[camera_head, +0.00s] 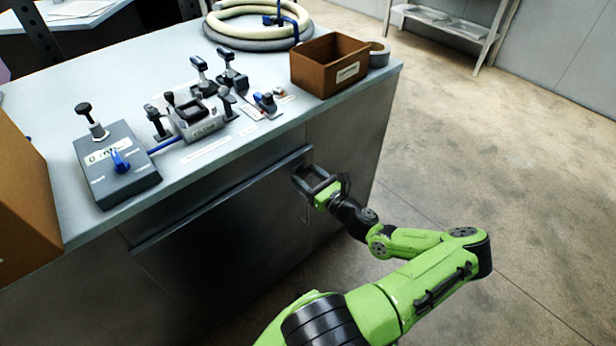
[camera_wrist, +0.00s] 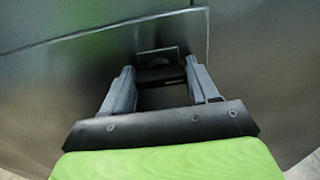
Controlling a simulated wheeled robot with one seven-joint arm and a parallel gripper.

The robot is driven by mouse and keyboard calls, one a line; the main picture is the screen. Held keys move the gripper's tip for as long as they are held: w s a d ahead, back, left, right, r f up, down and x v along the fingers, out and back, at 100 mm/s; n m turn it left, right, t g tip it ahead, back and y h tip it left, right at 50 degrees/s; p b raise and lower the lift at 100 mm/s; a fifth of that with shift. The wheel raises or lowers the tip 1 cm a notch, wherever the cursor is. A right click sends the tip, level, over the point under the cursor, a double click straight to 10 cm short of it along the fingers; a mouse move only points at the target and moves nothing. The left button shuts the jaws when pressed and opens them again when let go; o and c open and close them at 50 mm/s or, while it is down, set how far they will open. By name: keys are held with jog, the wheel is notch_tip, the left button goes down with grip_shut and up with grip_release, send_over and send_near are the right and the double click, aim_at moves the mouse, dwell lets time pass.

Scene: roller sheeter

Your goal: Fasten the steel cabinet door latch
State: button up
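The steel cabinet door (camera_head: 225,240) is a dark grey panel in the front of the workbench. My gripper (camera_wrist: 160,72) is open, one finger on each side of the dark latch part; contact is unclear. In the head view my gripper (camera_head: 308,178) is at the door's upper right, hiding the latch.
On the bench top (camera_head: 225,165) are a grey control box (camera_head: 118,170), a clamp fixture (camera_head: 195,118), a brown bin (camera_head: 328,65), a tape roll (camera_head: 379,54) and a coiled hose (camera_head: 252,42). A cardboard box (camera_head: 25,205) stands at left.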

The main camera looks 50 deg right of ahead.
jog(key=c, duration=0.5)
jog(key=shift+n, duration=0.3)
jog(key=n+p, duration=0.1)
jog(key=n, duration=0.2)
jog(key=shift+a+n, duration=0.1)
jog(key=shift+n, duration=0.2)
jog(key=n, duration=0.3)
jog(key=shift+n, duration=0.4)
jog(key=n, duration=0.5)
jog(key=shift+a+f, duration=0.1)
jog(key=shift+f, duration=0.05)
jog(key=shift+f+n, duration=0.1)
jog(key=shift+n, duration=2.3)
